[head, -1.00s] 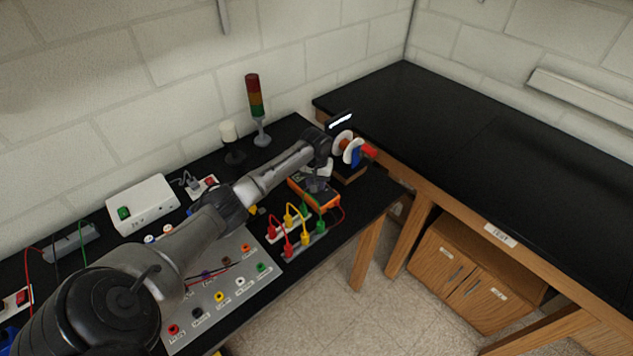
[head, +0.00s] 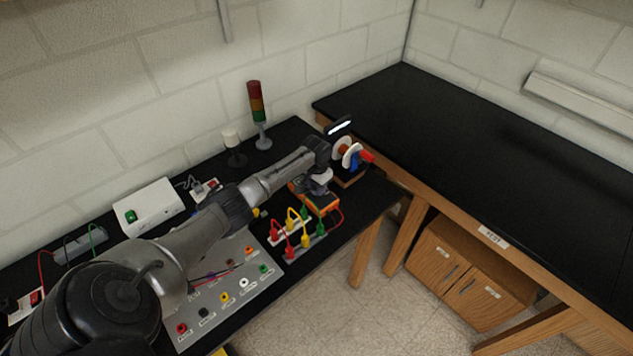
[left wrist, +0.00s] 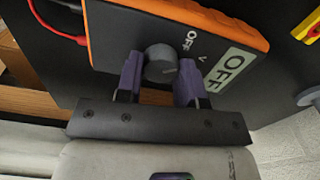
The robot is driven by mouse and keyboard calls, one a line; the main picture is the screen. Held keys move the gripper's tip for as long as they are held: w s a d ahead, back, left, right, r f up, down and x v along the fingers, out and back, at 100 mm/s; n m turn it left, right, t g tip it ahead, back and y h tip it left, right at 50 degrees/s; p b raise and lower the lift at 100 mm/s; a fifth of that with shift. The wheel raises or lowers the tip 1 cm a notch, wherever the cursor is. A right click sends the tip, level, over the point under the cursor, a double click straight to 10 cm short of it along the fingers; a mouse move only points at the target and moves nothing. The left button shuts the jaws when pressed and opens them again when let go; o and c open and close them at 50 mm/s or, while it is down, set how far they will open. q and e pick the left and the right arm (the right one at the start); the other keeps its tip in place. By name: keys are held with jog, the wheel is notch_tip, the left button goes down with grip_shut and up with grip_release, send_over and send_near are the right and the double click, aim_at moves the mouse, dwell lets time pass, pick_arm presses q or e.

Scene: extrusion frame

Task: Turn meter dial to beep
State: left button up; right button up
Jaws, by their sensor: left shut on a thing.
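The meter is an orange-edged box with a dark grey face. In the head view the meter (head: 322,205) lies on the black bench under my left gripper (head: 318,187), partly hidden by it. In the left wrist view the meter (left wrist: 115,35) fills the top, with its round grey dial (left wrist: 160,63) between the purple fingers of my left gripper (left wrist: 160,80). The gripper is shut on the dial. The meter's display (left wrist: 230,70) reads OFF, and printed OFF and V marks sit beside the dial. My right gripper is not in view.
Red and yellow plug leads (head: 290,222) stand in front of the meter. A signal tower (head: 256,105) and a white-topped lamp (head: 231,142) stand behind. Spools (head: 343,151) are close to the right. A white box (head: 148,205) is at left.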

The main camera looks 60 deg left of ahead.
pick_arm(q)
jog(key=m+p, duration=0.1)
jog(key=m, duration=0.1)
jog(key=shift+r+m, duration=0.1)
jog(key=shift+m, duration=0.3)
jog(key=m, duration=0.3)
jog(key=shift+m+p, duration=0.3)
jog(key=shift+p, duration=0.1)
jog(key=m, duration=0.4)
jog(key=shift+d+m, duration=0.1)
jog(key=shift+m, duration=0.2)
jog(key=m, duration=0.3)
jog(key=shift+m, duration=0.3)
jog(key=m+b, duration=0.1)
jog(key=m, duration=0.3)
jog(key=shift+s+m, duration=0.1)
jog(key=shift+m, duration=0.2)
jog(key=m, duration=0.2)
jog(key=shift+m, duration=0.4)
jog(key=m+b, duration=0.2)
jog(key=m, duration=0.4)
jog(key=shift+s, duration=0.1)
jog(key=shift+m+b, duration=0.45)
jog(key=shift+m, duration=0.65)
